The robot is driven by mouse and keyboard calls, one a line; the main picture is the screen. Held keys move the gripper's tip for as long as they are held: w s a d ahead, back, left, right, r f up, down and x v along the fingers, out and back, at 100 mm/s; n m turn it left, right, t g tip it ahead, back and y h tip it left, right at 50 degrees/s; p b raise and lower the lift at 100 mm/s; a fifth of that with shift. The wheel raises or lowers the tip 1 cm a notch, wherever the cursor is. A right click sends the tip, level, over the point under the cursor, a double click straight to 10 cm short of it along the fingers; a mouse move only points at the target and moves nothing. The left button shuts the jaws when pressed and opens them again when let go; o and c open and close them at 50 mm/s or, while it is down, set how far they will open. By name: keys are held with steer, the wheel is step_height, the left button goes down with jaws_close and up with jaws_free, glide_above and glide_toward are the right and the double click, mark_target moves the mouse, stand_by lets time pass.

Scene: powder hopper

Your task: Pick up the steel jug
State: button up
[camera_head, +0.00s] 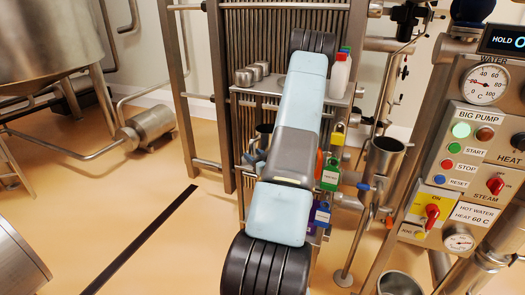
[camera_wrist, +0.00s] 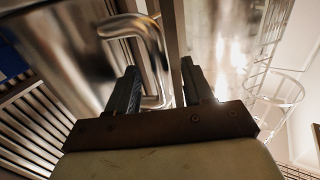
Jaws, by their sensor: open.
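In the wrist view, a shiny steel body with a D-shaped handle (camera_wrist: 157,62) fills the upper left; it looks like the steel jug (camera_wrist: 75,60). My gripper (camera_wrist: 160,68) is open, its two dark fingers pointing toward the handle. The handle's bar shows between the fingertips, nearer the left one; I cannot tell whether it is touched or how deep it lies. In the head view my arm covers the gripper, and I cannot clearly make out the jug there.
A shelf (camera_head: 272,88) holds small steel weights or cups (camera_head: 245,76) and a white bottle (camera_head: 339,75). Coloured padlocks (camera_head: 330,174) hang beside my arm. A steel open vessel (camera_head: 384,157) and the control panel (camera_head: 468,150) stand right.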

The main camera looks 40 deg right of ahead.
steer(key=shift+w+d+f, duration=0.1)
steer(key=shift+w+d, duration=0.05)
steer(key=shift+w, duration=1.2)
jaws_close()
stand_by(0.3)
